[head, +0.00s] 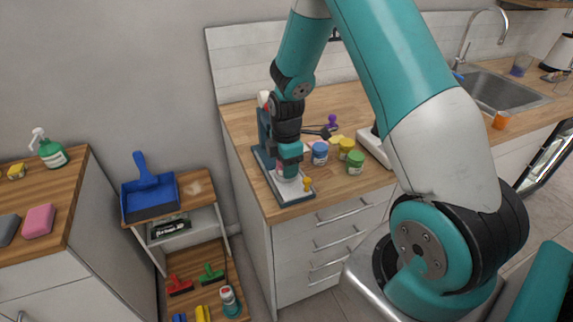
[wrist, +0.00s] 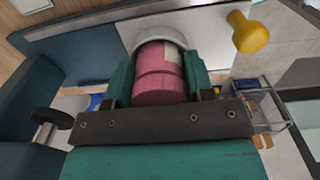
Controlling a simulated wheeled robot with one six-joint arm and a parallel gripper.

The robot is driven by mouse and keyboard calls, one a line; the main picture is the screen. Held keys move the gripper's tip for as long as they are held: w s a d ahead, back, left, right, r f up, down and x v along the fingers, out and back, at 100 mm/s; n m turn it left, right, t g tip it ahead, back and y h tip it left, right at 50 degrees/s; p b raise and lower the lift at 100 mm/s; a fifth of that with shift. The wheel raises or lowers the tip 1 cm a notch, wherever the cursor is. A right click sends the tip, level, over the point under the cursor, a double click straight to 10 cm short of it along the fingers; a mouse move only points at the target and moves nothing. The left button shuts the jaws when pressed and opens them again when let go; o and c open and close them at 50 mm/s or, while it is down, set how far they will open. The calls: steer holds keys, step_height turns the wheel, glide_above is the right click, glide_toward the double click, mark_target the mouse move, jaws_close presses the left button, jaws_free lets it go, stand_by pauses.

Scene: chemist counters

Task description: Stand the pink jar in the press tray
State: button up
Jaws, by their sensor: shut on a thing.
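The pink jar (wrist: 158,72) sits between the two green fingers of my gripper (wrist: 160,60) in the wrist view, and the fingers are shut on its sides. A pale round rim lies at the jar's far end; I cannot tell whether it belongs to the jar or the tray. In the head view my gripper (head: 288,172) points down over the press tray (head: 294,197) at the counter's front left corner. My gripper mostly hides the jar there. Whether the jar touches the tray is not clear.
The blue press frame (head: 263,130) rises behind the tray. A yellow knob (head: 307,184) stands at the tray's right side. Blue (head: 320,152), green (head: 356,162) and yellow (head: 346,146) jars stand to the right, with a white device (head: 373,147) beyond them.

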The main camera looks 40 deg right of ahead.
steer(key=shift+s+f, duration=0.3)
steer(key=shift+f, duration=0.3)
steer(key=o, duration=0.9)
steer(key=shift+a+f, duration=0.1)
steer(key=shift+f, duration=0.05)
steer(key=r, duration=0.6)
steer(key=r+b, duration=0.1)
steer(key=r, duration=0.6)
steer(key=shift+w+b, duration=0.2)
steer(key=shift+b, duration=0.1)
steer(key=s+a+r+m+y, duration=0.1)
steer(key=s+a+r+m, duration=0.1)
steer(key=s+a+r, duration=0.4)
steer(key=s+a+r+m+y, duration=0.1)
steer(key=s+a+r+m, duration=0.15)
steer(key=a, duration=0.55)
steer(key=s+a+m, duration=0.1)
steer(key=s+a, duration=0.1)
steer(key=s, duration=0.2)
steer(key=s+a+r+m+y, duration=0.1)
steer(key=s+a, duration=0.2)
steer(key=s, duration=0.2)
steer(key=s+a+r+m+y, duration=0.1)
steer(key=s+a, duration=0.2)
steer(key=s, duration=0.1)
steer(key=shift+s+a, duration=0.15)
steer(key=shift+s, duration=0.2)
